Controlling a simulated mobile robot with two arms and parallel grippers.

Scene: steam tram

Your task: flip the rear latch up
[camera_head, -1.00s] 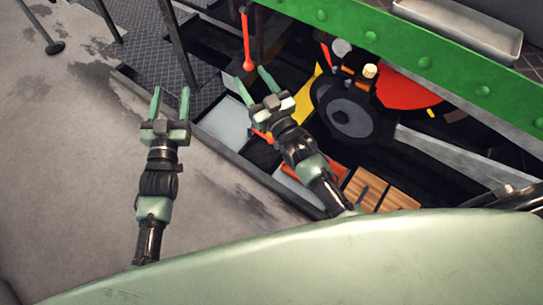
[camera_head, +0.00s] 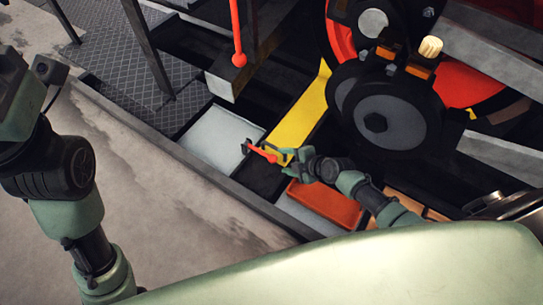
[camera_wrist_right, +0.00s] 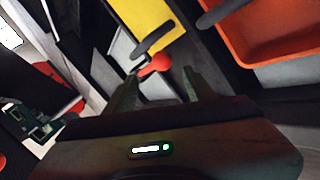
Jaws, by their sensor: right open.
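A small orange-red latch lever (camera_head: 263,154) with a dark bracket lies low over the tray area in the head view. My right gripper (camera_head: 275,154) is at the lever. In the right wrist view, the lever's rounded red end (camera_wrist_right: 156,64) shows just beyond and between the two open fingertips of my right gripper (camera_wrist_right: 157,80). I cannot tell whether a finger touches it. My left gripper (camera_head: 32,82) is large at the left edge of the head view, far from the lever. Its fingertips are hard to make out.
A yellow panel (camera_head: 302,112), a pale grey panel (camera_head: 222,136) and an orange tray (camera_head: 325,204) surround the lever. A second red lever (camera_head: 238,40) hangs above, beside a dark post. Round dark machinery (camera_head: 388,121) stands to the right. Open floor lies at left.

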